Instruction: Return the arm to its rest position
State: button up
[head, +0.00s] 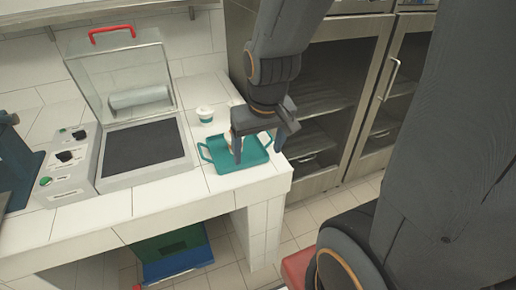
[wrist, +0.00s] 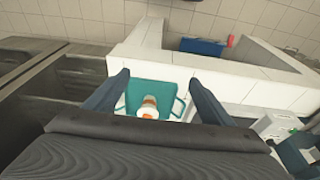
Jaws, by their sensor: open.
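My gripper (head: 262,147) is open and empty, above the teal tray (head: 226,165) at the counter's right end. In the wrist view, my gripper's two fingers (wrist: 160,78) are wide apart. The teal tray (wrist: 171,87) lies below and between them. A white cup with an orange mark (wrist: 149,107) stands on the tray, apart from both fingers; its near part is cut off by my gripper's body. In the head view my gripper hides most of that cup.
A second white cup (head: 205,114) stands on the counter (head: 225,200) behind the tray. A machine with a raised clear lid (head: 122,78) and red handle (head: 111,34) is to the left. Dark glass-door cabinets (head: 330,95) stand close behind my arm on the right.

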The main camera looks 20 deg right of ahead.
jog(key=shift+s, duration=0.1)
notch_tip(320, 180, down, 11)
jog(key=g+b, duration=0.1)
jog(key=b, duration=0.8)
jog(key=shift+b, duration=0.3)
jog(key=shift+a, duration=0.1)
